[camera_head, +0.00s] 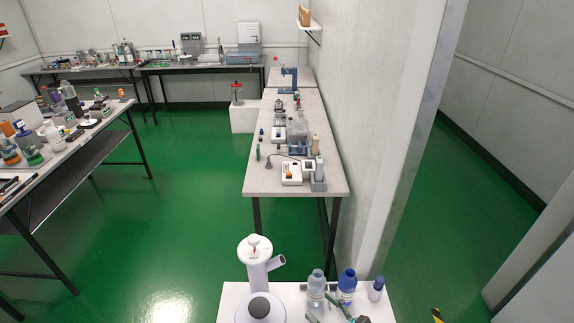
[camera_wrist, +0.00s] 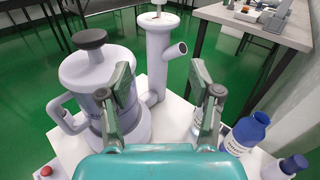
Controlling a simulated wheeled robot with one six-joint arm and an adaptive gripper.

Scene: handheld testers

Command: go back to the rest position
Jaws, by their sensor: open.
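My gripper (camera_wrist: 162,88) shows in the wrist view with its teal body at the bottom and its two grey-green fingers spread apart. Nothing is between the fingers. A pale lavender jug-like vessel (camera_wrist: 95,75) with a dark knob and a side handle stands beyond the left finger. A pale upright tube with a side spout (camera_wrist: 158,55) stands behind the gap between the fingers. A clear bottle with a grey cap is partly hidden behind the right finger. A blue-capped bottle (camera_wrist: 246,132) stands right of that finger.
The white bench top (camera_head: 290,295) holds these things at the bottom of the head view, with a small blue-capped bottle (camera_head: 376,289) at its right. A long grey table (camera_head: 265,178) with instruments stands ahead, beside a pale wall (camera_head: 365,110). Green floor (camera_head: 190,190) is clear to the left.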

